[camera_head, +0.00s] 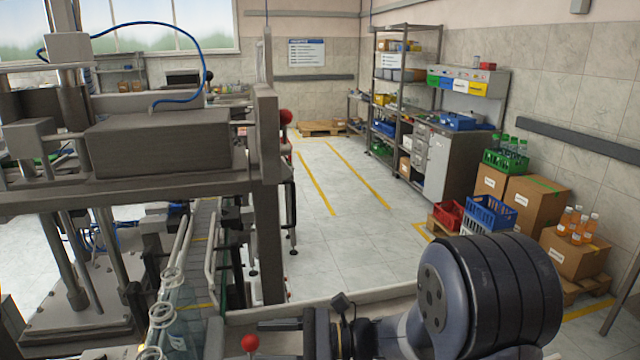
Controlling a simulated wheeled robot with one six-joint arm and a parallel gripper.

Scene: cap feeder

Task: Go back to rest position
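My arm reaches in along the bottom edge, with a large dark ribbed joint at the lower right. Its end points left, and my gripper (277,326) shows as dark parts low in the middle. The lower part is cut off by the picture's edge, so I cannot tell whether it is open or shut. I see nothing clearly held in it. It is to the right of the conveyor (205,225) of the cap feeder machine (160,143). Clear bottles (168,308) with pale ring necks stand in a row at the conveyor's near end.
A red knob (250,342) is close to my gripper's left. The machine's upright post (268,190) stands behind. Cardboard boxes (537,203), a blue crate (490,212) and a red crate (447,214) stand at the right. A shelf rack (402,85) is at the back. The floor between is clear.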

